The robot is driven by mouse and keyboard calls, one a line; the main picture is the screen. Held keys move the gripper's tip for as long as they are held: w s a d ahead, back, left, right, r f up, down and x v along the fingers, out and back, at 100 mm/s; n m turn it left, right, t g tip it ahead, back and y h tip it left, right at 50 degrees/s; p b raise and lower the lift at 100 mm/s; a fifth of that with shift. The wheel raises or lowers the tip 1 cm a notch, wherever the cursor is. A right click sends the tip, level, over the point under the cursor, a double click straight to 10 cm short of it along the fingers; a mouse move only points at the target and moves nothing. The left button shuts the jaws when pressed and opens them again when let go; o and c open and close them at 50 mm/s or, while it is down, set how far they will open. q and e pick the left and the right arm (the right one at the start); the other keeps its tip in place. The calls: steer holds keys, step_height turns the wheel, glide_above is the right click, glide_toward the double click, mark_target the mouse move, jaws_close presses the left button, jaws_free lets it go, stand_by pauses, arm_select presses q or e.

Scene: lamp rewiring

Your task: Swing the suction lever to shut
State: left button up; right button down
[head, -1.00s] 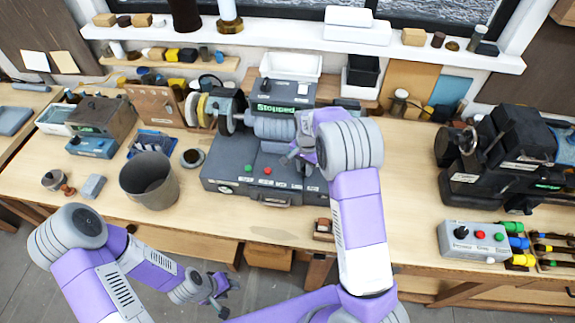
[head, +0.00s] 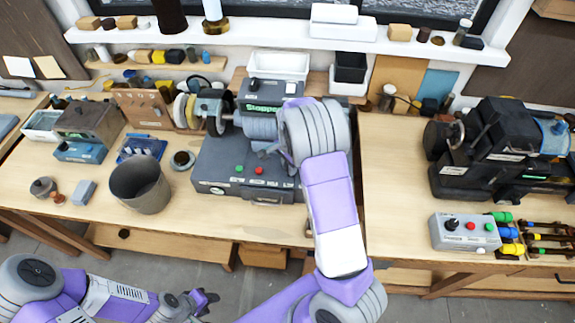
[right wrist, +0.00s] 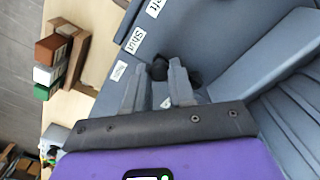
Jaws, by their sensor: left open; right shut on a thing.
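The grey bench machine (head: 222,168) stands mid-bench with a "Stopped" display, a green and a red button. In the right wrist view, a black lever knob (right wrist: 159,70) sits at the fingertips of my right gripper (right wrist: 158,84), beside a "Shut" label (right wrist: 134,40) on grey casing. The right gripper is shut on this lever; the fingers hide much of it. In the head view my right arm covers the machine's right side and most of that gripper. My left gripper (head: 203,299) is open and empty, low in front of the bench.
A grey bucket (head: 140,186) stands left of the machine. A dark machine (head: 490,150) and a grey control box (head: 464,233) are at the right. A small rack of coloured blocks (right wrist: 52,62) lies near the bench edge. Bench between the machines is mostly clear.

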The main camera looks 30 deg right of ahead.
steer(key=c, duration=0.9)
jaws_free()
steer(key=shift+c, duration=0.2)
step_height(320, 180, up, 8)
steer(key=shift+f, duration=0.15)
